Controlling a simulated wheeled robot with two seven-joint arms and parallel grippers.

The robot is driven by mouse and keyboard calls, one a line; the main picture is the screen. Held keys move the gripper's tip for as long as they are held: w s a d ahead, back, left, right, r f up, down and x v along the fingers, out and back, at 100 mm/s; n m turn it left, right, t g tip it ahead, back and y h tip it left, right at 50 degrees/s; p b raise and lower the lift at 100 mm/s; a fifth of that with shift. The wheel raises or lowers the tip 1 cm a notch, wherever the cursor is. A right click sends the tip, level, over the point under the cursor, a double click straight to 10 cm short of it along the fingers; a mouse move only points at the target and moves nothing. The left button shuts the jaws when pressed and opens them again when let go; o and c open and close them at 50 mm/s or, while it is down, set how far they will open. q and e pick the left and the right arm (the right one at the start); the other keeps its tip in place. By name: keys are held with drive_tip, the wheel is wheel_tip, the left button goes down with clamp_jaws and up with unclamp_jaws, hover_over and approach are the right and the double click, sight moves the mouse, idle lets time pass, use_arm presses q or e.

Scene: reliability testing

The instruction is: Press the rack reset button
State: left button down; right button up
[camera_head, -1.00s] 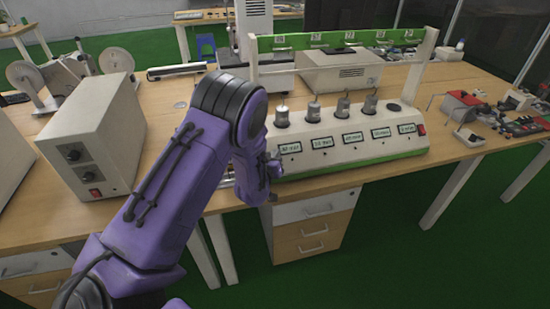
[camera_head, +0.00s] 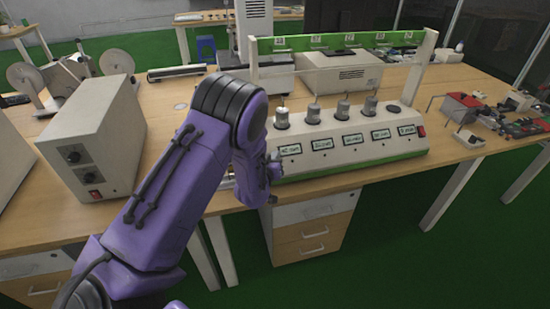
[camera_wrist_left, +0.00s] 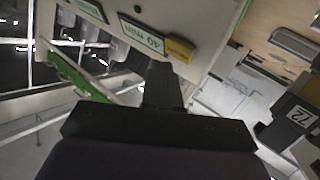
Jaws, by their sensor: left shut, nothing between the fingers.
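The white test rack (camera_head: 350,155) with a green base strip stands at the table's front edge. It carries several grey metal weights, a row of small displays and a red switch (camera_head: 421,130) at its right end. My left gripper (camera_head: 273,168) is at the rack's left front end, partly hidden by my purple arm. In the left wrist view the fingers (camera_wrist_left: 163,78) are shut and empty. Their tips are close to a small orange-yellow button (camera_wrist_left: 180,49) beside a display reading "40 min" (camera_wrist_left: 142,34). I cannot tell whether they touch it. My right gripper is not in view.
A beige box with two knobs (camera_head: 95,145) stands left of my arm. A green-fronted upper bar (camera_head: 340,40) spans above the rack. Tools and a red-topped box (camera_head: 462,106) lie at the right.

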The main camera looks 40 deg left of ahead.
use_arm(q)
drive_tip(key=shift+f, duration=0.1)
idle(0.7)
drive_tip(key=shift+w+a+f+b, duration=0.2)
drive_tip(key=shift+w+f+b, duration=0.05)
drive_tip(key=shift+b, duration=0.05)
drive_tip(key=shift+w+a+f+b, duration=0.15)
drive_tip(key=shift+a+f+b, duration=0.05)
drive_tip(key=shift+f+b, duration=0.1)
idle(0.6)
drive_tip(key=shift+r, duration=0.1)
drive_tip(key=shift+s+d+r+p, duration=0.3)
drive_tip(key=shift+r+p, duration=0.2)
drive_tip(key=shift+p, duration=0.15)
drive_tip(key=shift+d+r, duration=0.1)
drive_tip(key=shift+d, duration=0.05)
